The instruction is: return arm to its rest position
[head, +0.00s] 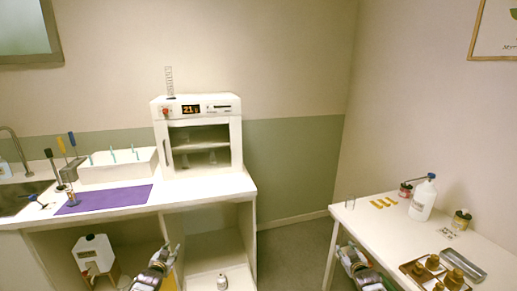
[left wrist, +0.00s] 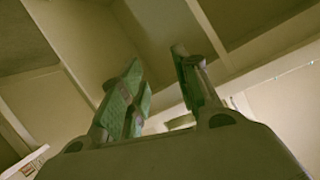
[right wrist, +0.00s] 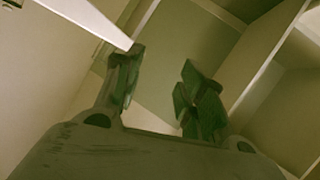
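My left gripper (head: 168,252) is low in front of the white counter's open lower shelves in the head view. In the left wrist view its fingers (left wrist: 160,82) stand apart with nothing between them. My right gripper (head: 350,256) is low by the near left side of the right table in the head view. In the right wrist view its fingers (right wrist: 160,82) are also apart and empty. Neither gripper touches anything that I can see. The arms behind the grippers are mostly out of the head view.
The white counter (head: 205,197) holds an oven (head: 200,111) and a purple mat (head: 104,199). The right table (head: 384,231) carries a white bottle (head: 423,198), brown bottles (head: 432,262) on a tray, and a grey tray (head: 463,265). Floor (head: 291,255) is clear between them.

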